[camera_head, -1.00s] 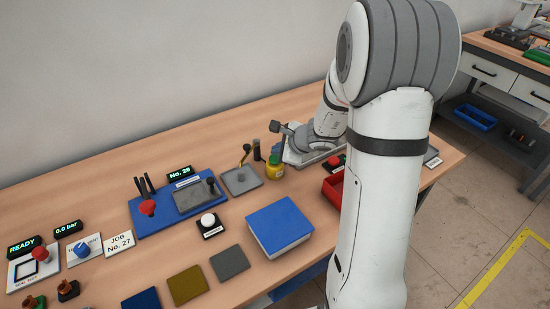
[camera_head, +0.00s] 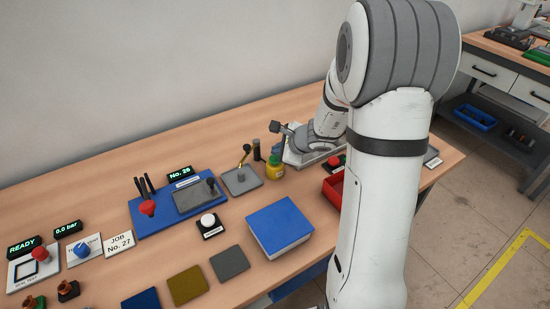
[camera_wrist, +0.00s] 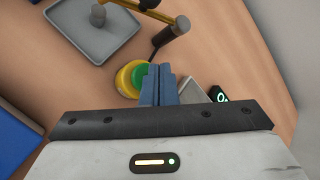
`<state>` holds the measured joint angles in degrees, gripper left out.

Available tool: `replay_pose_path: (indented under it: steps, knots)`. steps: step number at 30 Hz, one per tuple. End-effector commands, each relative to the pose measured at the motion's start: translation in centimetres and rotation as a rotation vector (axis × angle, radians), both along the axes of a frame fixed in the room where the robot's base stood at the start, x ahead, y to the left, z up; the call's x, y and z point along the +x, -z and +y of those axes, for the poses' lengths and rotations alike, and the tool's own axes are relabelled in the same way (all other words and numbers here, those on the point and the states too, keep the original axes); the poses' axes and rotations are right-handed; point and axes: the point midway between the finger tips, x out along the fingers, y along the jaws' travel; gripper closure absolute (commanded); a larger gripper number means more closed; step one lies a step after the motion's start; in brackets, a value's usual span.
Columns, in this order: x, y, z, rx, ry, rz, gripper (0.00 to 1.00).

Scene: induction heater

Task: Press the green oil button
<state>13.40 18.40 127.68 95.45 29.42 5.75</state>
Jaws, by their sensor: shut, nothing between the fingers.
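The green button (camera_wrist: 143,77) sits on a round yellow housing (camera_wrist: 128,80) in the wrist view. The housing also shows in the head view, in the middle of the bench (camera_head: 274,169), left of my wrist. My gripper (camera_wrist: 158,70) is shut and empty, its blue-grey fingers side by side. In the wrist view the fingers overlap the right edge of the green button and hide part of it. I cannot tell whether they touch it.
A grey tray (camera_wrist: 82,42) lies beyond the button to the left, with a brass-coloured lever above it. A dark-stemmed post with a grey head (camera_wrist: 172,33) stands close behind the button. In the head view, a blue-topped box (camera_head: 280,222) and red bin (camera_head: 333,188) stand nearer.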

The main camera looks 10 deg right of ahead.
Motion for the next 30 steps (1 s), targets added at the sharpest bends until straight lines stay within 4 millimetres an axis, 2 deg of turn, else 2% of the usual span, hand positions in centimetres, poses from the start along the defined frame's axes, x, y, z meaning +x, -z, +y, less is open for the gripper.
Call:
replay_pose_path:
  steps: [30]
  knots:
    - [-0.01, 0.82, -0.01, 0.0, 0.0, 0.0, 1.0]
